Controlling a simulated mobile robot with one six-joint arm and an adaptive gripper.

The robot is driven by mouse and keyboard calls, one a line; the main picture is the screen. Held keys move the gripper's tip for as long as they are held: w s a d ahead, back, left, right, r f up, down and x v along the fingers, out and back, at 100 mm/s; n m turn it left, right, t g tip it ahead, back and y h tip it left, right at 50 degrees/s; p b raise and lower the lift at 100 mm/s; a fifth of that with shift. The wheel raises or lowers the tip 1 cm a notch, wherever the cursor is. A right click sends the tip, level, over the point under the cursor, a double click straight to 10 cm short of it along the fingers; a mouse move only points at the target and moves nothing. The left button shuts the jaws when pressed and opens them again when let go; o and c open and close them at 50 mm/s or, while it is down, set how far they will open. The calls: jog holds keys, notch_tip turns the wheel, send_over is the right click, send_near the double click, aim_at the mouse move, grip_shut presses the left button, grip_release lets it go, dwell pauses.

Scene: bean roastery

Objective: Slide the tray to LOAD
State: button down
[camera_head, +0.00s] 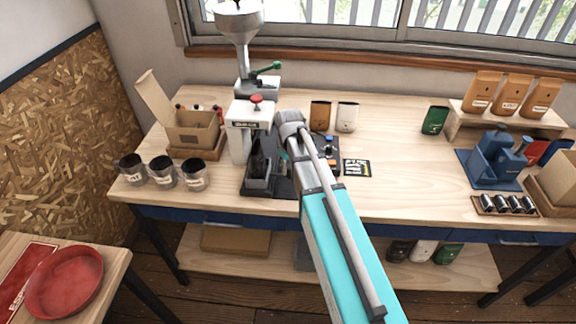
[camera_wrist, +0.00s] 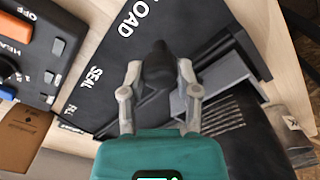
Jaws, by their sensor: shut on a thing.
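My gripper (camera_wrist: 158,70) is shut on a dark knob (camera_wrist: 158,57) in the wrist view, one finger on each side. A grey tray (camera_wrist: 222,77) lies just right of the knob; where the two join is hidden. The black base plate (camera_wrist: 115,60) has white lettering: LOAD (camera_wrist: 136,17) at the top, SEAL (camera_wrist: 92,77) lower, and a third, partly cut word near the left corner. I cannot tell which label the tray lines up with. In the head view the grey tray (camera_head: 261,184) sits at the plate's front left; my arm hides most of my gripper.
A control box (camera_wrist: 30,50) with switches stands left of the plate in the wrist view.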

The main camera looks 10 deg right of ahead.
jog(key=shift+s, duration=0.25)
jog(key=shift+c, duration=1.6)
grip_release()
